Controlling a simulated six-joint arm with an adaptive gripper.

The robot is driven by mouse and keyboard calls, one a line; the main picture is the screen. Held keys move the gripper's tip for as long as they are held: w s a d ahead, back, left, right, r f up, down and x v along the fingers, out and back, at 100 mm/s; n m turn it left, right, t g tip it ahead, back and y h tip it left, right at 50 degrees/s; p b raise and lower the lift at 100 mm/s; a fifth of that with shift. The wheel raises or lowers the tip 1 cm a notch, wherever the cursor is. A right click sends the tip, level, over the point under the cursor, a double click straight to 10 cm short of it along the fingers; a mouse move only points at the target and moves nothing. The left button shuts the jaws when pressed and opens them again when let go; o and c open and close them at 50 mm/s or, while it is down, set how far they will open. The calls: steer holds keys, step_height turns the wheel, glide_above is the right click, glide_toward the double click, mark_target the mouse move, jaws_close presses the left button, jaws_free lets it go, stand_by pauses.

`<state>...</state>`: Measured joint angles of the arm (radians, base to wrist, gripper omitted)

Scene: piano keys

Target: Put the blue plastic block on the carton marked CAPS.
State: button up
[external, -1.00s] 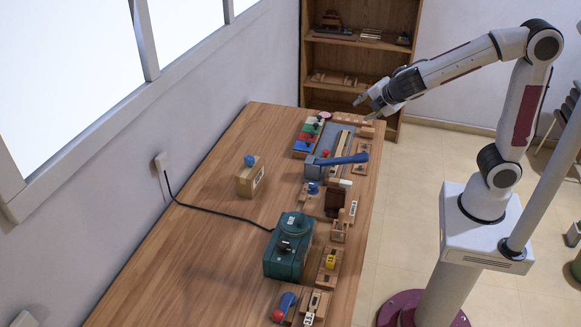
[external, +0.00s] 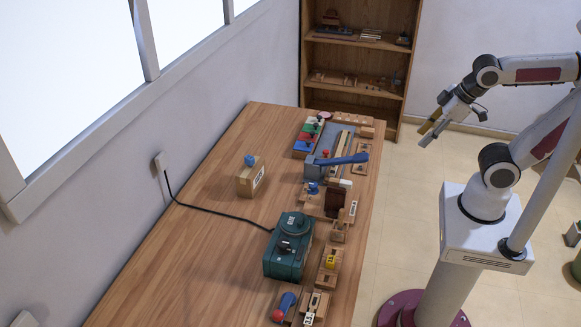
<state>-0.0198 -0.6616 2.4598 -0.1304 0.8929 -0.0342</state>
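A small blue piece (external: 250,160), which looks like the blue plastic block, rests on top of a small tan carton (external: 248,182) on the left half of the table. The carton has a pale label with dark marks on its right-hand face; the lettering is too small to read. My gripper (external: 426,135) is off the table to the right, over the floor and far from the carton. Its fingers are apart and nothing shows between them.
A green machine (external: 289,250) with a black cable stands on the wooden table (external: 190,262). Wooden fixtures, a blue-handled lever press (external: 340,160) and coloured trays line the table's right side. A bookshelf (external: 357,55) stands behind. The table's left part is mostly clear.

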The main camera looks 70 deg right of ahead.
steer(key=shift+s+a+m+y, duration=0.6)
steer(key=shift+s+a, duration=0.35)
steer(key=shift+a, duration=0.15)
stand_by(0.7)
